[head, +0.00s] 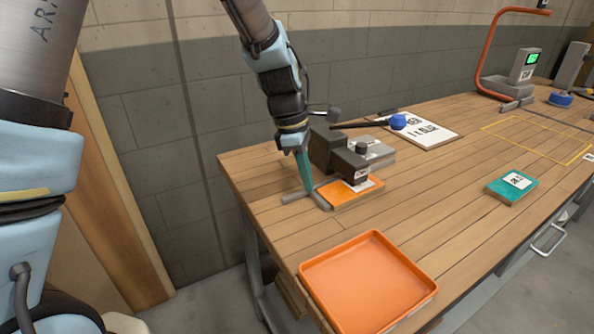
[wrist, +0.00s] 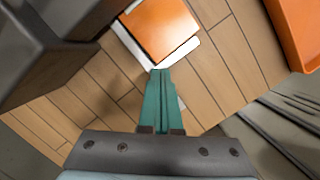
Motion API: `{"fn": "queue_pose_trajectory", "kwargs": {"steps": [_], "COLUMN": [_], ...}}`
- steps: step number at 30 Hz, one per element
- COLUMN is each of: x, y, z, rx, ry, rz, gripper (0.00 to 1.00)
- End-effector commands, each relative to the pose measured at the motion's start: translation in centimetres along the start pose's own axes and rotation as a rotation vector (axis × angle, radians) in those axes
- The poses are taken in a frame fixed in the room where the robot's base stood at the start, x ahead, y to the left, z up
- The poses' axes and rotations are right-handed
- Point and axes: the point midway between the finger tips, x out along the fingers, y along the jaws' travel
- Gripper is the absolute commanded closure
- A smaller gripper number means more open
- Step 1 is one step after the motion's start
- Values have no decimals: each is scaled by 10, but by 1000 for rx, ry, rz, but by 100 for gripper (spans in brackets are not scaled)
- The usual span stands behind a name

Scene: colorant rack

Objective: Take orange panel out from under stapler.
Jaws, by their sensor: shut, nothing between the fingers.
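The orange panel (head: 350,193) lies flat on the wooden table with a white label near its back end. It also shows in the wrist view (wrist: 161,25), cut off by the top edge. A pale L-shaped edge (wrist: 193,45) borders its near corner. A dark block-shaped device (head: 322,150), apparently the stapler, stands over the panel's back part; it fills the upper left of the wrist view (wrist: 45,50). I cannot tell whether it touches the panel. My gripper (head: 308,188) points down with teal fingers shut and empty, just outside the panel's near corner; its tips (wrist: 160,72) also show in the wrist view.
An orange tray (head: 308,270) sits at the table's front edge. A lever with a blue knob (head: 398,121) sticks out right of the dark device, above a white printed sheet (head: 440,131). A teal panel (head: 503,196) lies farther right. Bare table separates these.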

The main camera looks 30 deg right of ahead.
Motion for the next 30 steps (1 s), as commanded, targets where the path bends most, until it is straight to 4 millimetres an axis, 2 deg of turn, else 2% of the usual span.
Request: {"fn": "queue_pose_trajectory", "kwargs": {"steps": [11,21,30], "x": [0,12,16], "y": [0,0,0], "z": [4,59,65], "rx": [1,5,0], "ry": [0,0,-1], "rz": [0,-2,0], "gripper": [100,100,100]}}
